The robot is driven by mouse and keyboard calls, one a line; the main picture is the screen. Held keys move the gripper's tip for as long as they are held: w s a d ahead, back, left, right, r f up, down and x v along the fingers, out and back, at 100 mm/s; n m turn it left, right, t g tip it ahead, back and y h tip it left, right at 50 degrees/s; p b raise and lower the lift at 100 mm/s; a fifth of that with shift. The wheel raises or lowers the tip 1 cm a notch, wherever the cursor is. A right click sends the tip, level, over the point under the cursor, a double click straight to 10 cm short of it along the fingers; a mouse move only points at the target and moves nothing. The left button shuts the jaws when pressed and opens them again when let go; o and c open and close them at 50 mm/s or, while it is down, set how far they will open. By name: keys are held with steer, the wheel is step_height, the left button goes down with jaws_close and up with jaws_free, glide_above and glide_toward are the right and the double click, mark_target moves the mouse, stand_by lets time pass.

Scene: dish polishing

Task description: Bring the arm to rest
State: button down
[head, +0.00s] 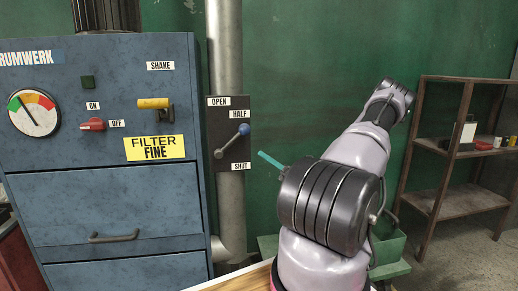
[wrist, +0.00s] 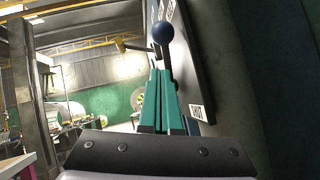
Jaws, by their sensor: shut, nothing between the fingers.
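My arm rises in the right half of the head view, bent at a large dark joint. The teal fingers of my gripper (head: 262,155) stick out to the left from behind that joint; the rest of the gripper is hidden. In the wrist view the teal fingers of my gripper (wrist: 160,74) are together, with nothing held. A lever with a blue ball knob (head: 244,129) is on the duct plate, its knob up and right, nearest the HALF label. In the wrist view the knob (wrist: 163,32) appears just past the fingertips; whether they touch is unclear, but the head view shows a gap.
The blue cabinet (head: 105,205) fills the left, with a gauge (head: 33,113), a red switch (head: 92,124) and a yellow handle (head: 153,103). The metal duct (head: 231,215) stands beside it. A shelf rack (head: 458,205) is at right, and a green bin (head: 390,250) is behind my arm.

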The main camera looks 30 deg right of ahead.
steer(key=v, duration=0.6)
steer(key=shift+s+d, duration=0.2)
steer(key=shift+d, duration=0.2)
steer(key=s+a+r+n+g+h, duration=0.3)
steer(key=a+r+n+g+h, duration=0.2)
steer(key=a+n+g, duration=0.25)
steer(key=s+a+r+n+g+h, duration=0.2)
steer(key=a+r+n+g+h, duration=0.2)
steer(key=a+n+g, duration=0.35)
steer(key=s+a+r+n+t+h, duration=0.2)
steer(key=s+r+n+t+h, duration=0.2)
steer(key=r, duration=0.4)
steer(key=s+a+r+n+t+h, duration=0.3)
steer(key=s+r+n+t+h, duration=0.2)
steer(key=r, duration=0.4)
steer(key=shift+s+a+r+h, duration=0.25)
steer(key=shift+s+a+h, duration=0.1)
steer(key=shift+s+h, duration=0.3)
